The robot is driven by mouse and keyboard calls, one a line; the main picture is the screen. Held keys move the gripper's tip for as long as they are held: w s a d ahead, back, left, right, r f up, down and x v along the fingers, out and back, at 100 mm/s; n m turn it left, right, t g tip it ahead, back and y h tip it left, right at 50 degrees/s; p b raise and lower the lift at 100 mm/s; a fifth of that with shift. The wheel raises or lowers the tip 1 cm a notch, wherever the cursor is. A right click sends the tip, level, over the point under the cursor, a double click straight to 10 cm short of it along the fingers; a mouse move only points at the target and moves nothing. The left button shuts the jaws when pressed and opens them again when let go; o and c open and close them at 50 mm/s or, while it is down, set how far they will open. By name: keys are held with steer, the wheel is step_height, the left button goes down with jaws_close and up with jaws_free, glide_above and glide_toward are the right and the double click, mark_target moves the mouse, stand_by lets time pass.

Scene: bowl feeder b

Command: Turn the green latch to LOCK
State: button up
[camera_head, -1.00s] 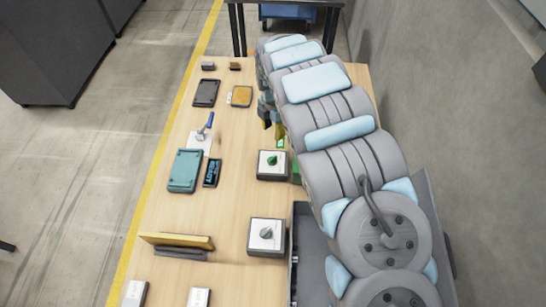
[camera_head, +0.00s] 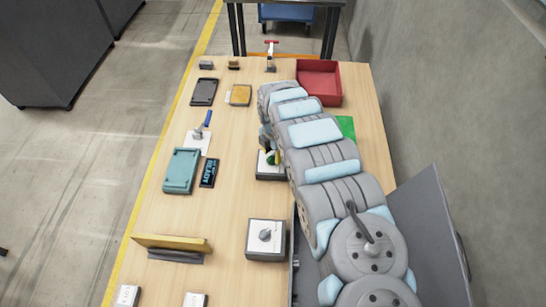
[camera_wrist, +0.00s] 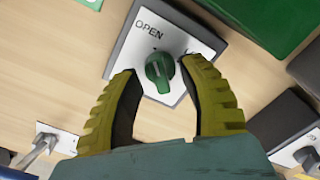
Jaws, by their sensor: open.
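The green latch (camera_wrist: 159,70) is a round knob on a white plate with a dark grey box (camera_wrist: 185,22) under it. In the wrist view the word OPEN shows at the plate's upper left; the lettering at the right is mostly hidden by a finger. My gripper (camera_wrist: 163,80) is open, with one yellow ribbed finger on each side of the knob and a gap to it on both sides. In the head view the latch box (camera_head: 268,172) is partly hidden by my arm, and my gripper (camera_head: 270,156) is over it.
A similar box with a grey knob (camera_head: 265,236) stands nearer. A teal case (camera_head: 181,171) and a dark READY display (camera_head: 209,173) lie to the left. A red tray (camera_head: 318,80) and a green panel (camera_head: 346,127) are at the back right.

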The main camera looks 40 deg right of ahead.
steer(key=shift+w+f, duration=0.1)
steer(key=shift+f, duration=0.45)
jaws_close()
